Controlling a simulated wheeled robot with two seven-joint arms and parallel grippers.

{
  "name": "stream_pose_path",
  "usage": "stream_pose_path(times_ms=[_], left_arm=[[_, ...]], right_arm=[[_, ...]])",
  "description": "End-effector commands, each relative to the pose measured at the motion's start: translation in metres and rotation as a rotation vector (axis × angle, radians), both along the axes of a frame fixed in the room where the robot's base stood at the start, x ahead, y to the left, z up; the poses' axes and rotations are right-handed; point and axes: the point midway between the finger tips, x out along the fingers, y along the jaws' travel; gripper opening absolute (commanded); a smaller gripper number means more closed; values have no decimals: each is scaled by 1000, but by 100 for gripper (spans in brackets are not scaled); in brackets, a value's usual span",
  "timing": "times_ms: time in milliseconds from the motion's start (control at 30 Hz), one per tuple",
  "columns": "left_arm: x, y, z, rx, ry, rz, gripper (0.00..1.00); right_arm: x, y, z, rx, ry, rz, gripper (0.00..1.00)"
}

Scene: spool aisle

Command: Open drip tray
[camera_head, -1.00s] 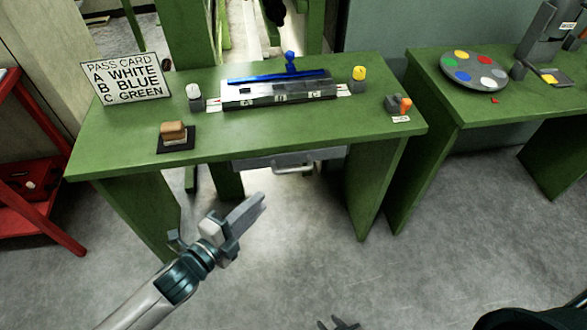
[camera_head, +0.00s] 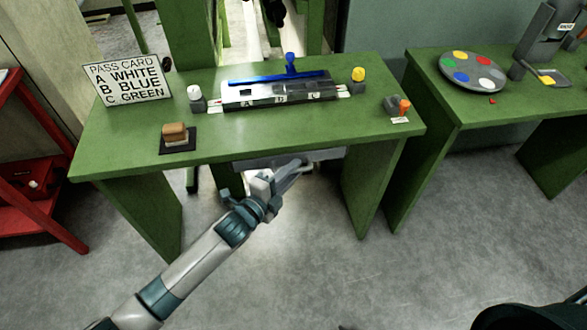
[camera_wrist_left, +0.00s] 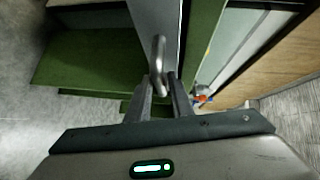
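The drip tray (camera_head: 328,155) is a grey drawer under the top of the green table, with a metal bar handle on its front. The tray's grey front (camera_wrist_left: 146,18) and the handle (camera_wrist_left: 158,58) also show in the left wrist view. My left gripper (camera_head: 297,168) is in front of the tray and covers part of it and its handle in the head view. In the left wrist view its two fingers (camera_wrist_left: 161,88) are apart, with the handle's near end between their tips. I cannot tell whether they touch it. My right gripper does not show clearly.
Table legs stand either side of the tray. A red shelf (camera_head: 35,215) is at left. The floor in front is clear.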

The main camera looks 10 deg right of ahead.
Motion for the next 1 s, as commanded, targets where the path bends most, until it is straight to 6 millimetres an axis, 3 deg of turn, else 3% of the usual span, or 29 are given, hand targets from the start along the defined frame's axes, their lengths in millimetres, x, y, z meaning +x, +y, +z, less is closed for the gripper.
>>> stream_pose_path(times_ms=[433, 500, 533, 833, 1000], left_arm=[[5, -6, -1, 0, -1, -1, 20], [5, -5, -1, 0, -1, -1, 3], [5, -5, -1, 1, -1, 0, 0], [2, -5, -1, 1, 1, 0, 0], [-13, -5, 0, 0, 3, 0, 0]], right_arm=[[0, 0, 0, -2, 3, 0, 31], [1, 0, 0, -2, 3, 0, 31], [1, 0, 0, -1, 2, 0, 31], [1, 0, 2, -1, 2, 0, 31], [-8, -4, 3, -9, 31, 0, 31]])
